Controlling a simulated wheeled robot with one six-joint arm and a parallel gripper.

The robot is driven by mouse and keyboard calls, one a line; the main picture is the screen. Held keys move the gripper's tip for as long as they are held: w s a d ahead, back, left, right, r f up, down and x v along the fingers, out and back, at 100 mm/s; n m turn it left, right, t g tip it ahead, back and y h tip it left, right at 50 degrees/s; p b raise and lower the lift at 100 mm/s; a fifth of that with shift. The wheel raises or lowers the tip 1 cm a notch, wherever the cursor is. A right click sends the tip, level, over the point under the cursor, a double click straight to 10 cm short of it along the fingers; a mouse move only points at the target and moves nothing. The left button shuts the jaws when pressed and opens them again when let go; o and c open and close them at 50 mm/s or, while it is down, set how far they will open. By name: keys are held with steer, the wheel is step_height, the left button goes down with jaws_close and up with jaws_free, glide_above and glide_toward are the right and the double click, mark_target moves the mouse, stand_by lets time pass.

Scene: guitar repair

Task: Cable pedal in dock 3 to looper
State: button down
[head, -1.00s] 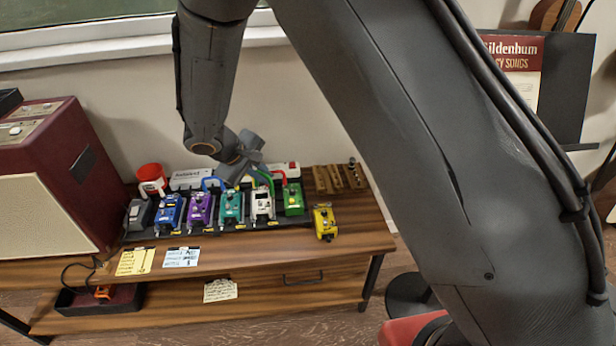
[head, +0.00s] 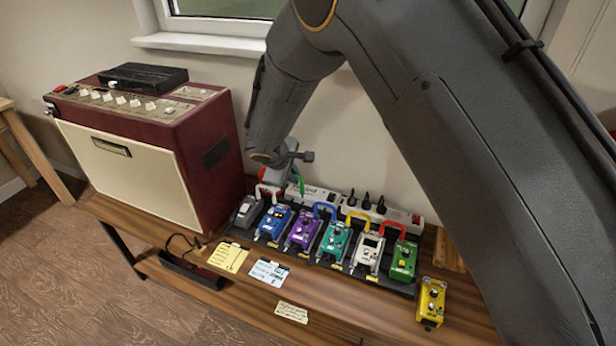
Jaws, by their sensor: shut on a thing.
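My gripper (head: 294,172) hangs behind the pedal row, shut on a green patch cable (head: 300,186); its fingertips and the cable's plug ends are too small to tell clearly. The pedalboard carries a grey pedal (head: 245,211), a blue pedal (head: 272,223), a purple pedal (head: 303,229), a teal pedal (head: 335,241), a white pedal (head: 368,252) and a green pedal (head: 403,261). I cannot read which is the looper.
A yellow pedal (head: 431,302) stands apart at the right. A white power strip (head: 398,213) with black plugs lies behind the row. The maroon amplifier (head: 150,150) stands left. Yellow (head: 228,258) and white (head: 268,272) notes lie in front. My arm covers the right side.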

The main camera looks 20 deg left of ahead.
step_height(320, 180, down, 6)
steer(key=b, duration=0.4)
steer(key=shift+w+f, duration=0.25)
steer(key=shift+w, duration=0.2)
steer(key=shift+b, duration=0.75)
stand_by(1.4)
steer(key=shift+f+b, duration=1.1)
steer(key=shift+b, duration=0.1)
stand_by(0.4)
steer(key=c, duration=1.4)
jaws_free()
